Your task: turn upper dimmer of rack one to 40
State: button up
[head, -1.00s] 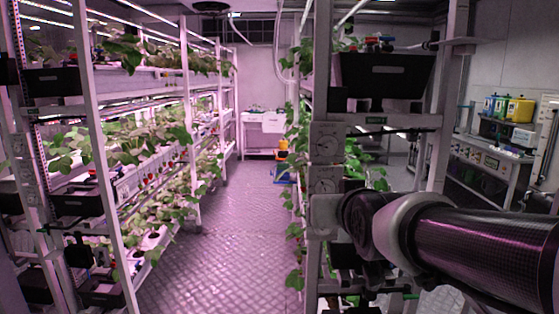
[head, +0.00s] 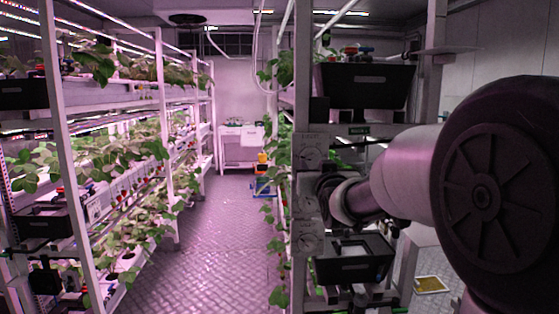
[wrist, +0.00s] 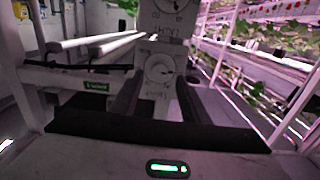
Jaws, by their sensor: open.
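The right-hand rack's front post carries a column of pale dimmer plates with round dials. In the head view one dial (head: 310,154) shows above my gripper and another dial (head: 308,240) below it. My gripper is at the post between them, mostly hidden by my wrist. In the wrist view my gripper (wrist: 160,88) is open, its dark fingers either side of a round dial (wrist: 160,70) with a pointer. Contact cannot be told. A second dial (wrist: 171,5) is cut by the top edge. Scale numbers are too small to read.
Black bins sit on the right rack, one high up (head: 367,85) and one lower (head: 352,262). A planted rack (head: 58,150) stands on the left. The aisle floor (head: 205,235) between is clear. A green label (wrist: 96,87) shows on a rack bar.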

aim_at(312, 161)
jog(key=w, duration=0.5)
jog(key=shift+p, duration=0.3)
jog(key=c, duration=1.1)
